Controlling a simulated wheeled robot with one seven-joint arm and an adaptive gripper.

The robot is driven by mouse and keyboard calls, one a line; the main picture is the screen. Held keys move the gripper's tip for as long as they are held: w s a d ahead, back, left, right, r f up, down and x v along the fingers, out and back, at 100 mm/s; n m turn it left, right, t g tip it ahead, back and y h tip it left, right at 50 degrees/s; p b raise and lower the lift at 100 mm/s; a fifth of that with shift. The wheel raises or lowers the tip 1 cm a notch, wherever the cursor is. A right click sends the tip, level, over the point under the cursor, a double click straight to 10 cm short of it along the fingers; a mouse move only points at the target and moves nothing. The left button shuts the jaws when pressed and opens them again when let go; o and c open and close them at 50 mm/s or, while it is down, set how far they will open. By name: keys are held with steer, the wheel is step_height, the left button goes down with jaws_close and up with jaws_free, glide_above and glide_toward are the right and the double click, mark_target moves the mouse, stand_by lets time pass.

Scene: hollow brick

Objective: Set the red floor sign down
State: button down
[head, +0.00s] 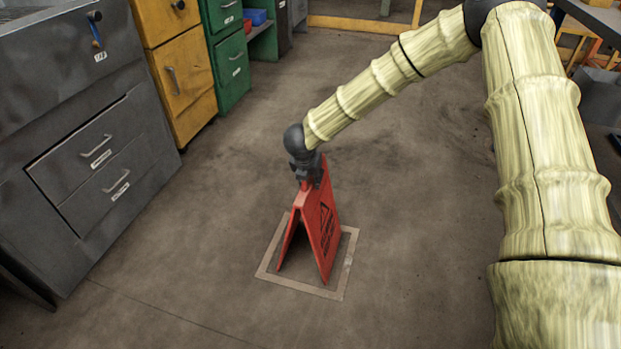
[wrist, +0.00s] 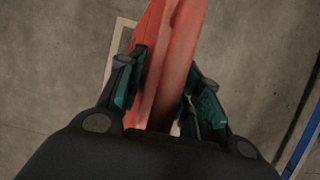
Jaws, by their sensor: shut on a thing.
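The red floor sign (head: 323,232) is an A-shaped folding sign with dark markings on its right panel. It stands upright with its legs spread, inside a pale square outline (head: 268,259) on the floor. I cannot tell whether its feet touch the floor or hang just above it. My gripper (head: 306,182) is shut on the sign's top edge from above. In the wrist view the red sign (wrist: 172,62) runs between the two dark green fingers of my gripper (wrist: 160,85). The gripped part of the top is partly hidden by the fingers.
A grey drawer cabinet (head: 95,150) stands at the left, with a yellow cabinet (head: 180,75) and a green cabinet (head: 228,55) behind it. A yellow floor-level bar (head: 355,23) crosses the back. The floor around the outline is clear.

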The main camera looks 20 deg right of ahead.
steer(key=c, duration=1)
jaws_free()
steer(key=p+v, duration=0.4)
steer(key=v, duration=0.8)
steer(key=shift+r, duration=0.1)
